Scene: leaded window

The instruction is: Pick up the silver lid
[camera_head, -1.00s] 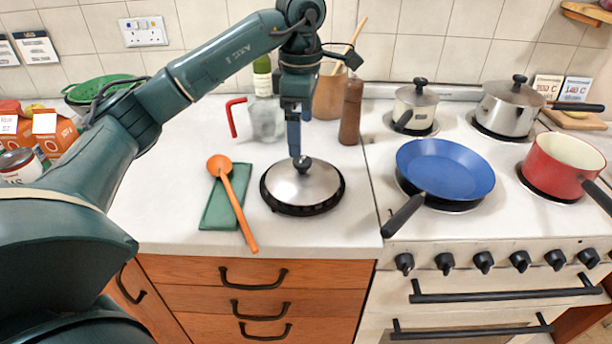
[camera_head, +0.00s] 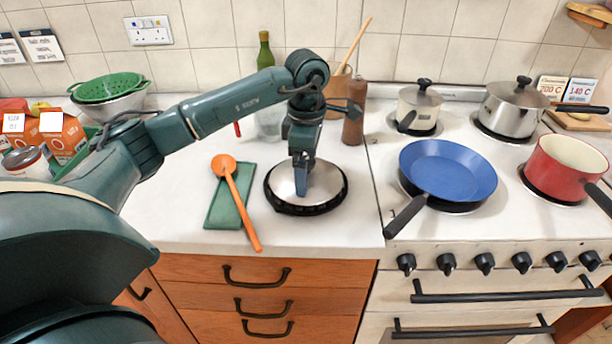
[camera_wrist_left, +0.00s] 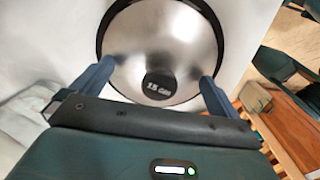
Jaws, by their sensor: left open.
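The silver lid (camera_head: 328,180) lies on a black round trivet (camera_head: 308,211) on the white counter, left of the stove. In the left wrist view the lid (camera_wrist_left: 163,40) fills the upper middle, with its black knob (camera_wrist_left: 160,84) marked "15 cm" facing the camera. My left gripper (camera_head: 302,190) is down over the lid in the head view and hides the knob there. In the wrist view its two blue fingers are apart, one on each side of the knob, with gaps between (camera_wrist_left: 159,72). My right gripper is not in view.
An orange spoon (camera_head: 236,200) lies on a green cloth (camera_head: 222,205) left of the lid. A pepper mill (camera_head: 353,115) and a utensil pot stand behind. The blue pan (camera_head: 447,170) is on the stove, its handle reaching toward the counter.

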